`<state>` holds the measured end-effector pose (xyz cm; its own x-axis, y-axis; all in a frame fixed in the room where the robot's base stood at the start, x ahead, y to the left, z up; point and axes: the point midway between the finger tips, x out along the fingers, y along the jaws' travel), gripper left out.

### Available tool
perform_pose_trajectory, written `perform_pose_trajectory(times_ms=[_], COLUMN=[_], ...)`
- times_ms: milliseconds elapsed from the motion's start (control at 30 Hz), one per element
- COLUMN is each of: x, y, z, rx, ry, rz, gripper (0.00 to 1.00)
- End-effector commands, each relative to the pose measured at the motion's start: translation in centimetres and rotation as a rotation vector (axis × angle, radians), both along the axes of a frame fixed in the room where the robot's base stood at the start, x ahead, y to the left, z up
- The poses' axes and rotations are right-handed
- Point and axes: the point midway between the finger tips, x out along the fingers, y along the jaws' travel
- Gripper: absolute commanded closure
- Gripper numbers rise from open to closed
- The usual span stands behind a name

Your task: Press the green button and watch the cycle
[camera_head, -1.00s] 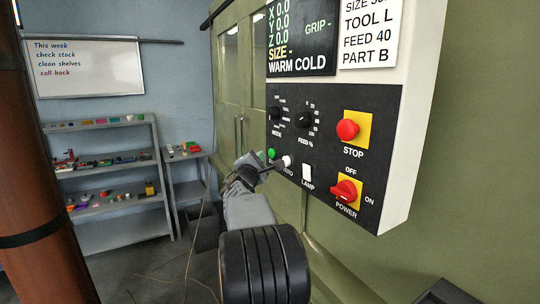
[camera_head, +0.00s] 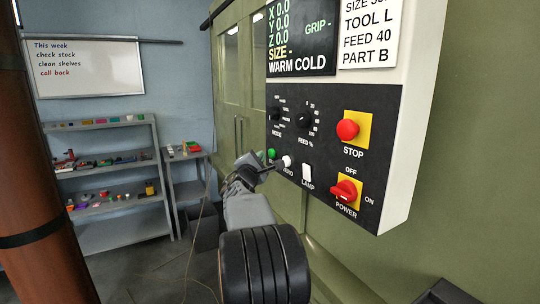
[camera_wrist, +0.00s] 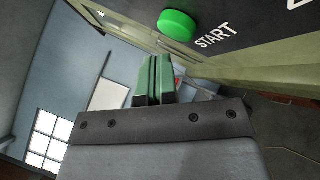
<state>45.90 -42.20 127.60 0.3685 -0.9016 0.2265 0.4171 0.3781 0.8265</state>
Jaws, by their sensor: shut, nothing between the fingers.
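The green button (camera_head: 271,153) is at the lower left of the black control panel (camera_head: 330,140). In the wrist view the green button (camera_wrist: 177,24) stands out from the panel beside the label START. My gripper (camera_head: 268,168) is just below and beside the button in the head view. In the wrist view my gripper's fingers (camera_wrist: 154,80) are together and empty, with the button beyond their tips and a visible gap in the picture. The display (camera_head: 300,40) shows X, Y and Z at 0.0, a dash for SIZE, and WARM COLD.
A white button (camera_head: 287,161), a LAMP switch (camera_head: 307,172), a red STOP button (camera_head: 348,130) and a red POWER switch (camera_head: 346,191) are on the same panel. Shelves (camera_head: 110,163) stand at the back left. A brown column fills the left edge.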

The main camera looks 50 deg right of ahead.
Motion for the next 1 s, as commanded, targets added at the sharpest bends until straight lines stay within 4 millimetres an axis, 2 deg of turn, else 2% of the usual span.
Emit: perform_pose_trajectory(times_ms=[1000], x=[-0.35], y=[-0.90], z=[-0.03], rx=[0.000], ry=[0.000], rz=[0.000], gripper=[1.00])
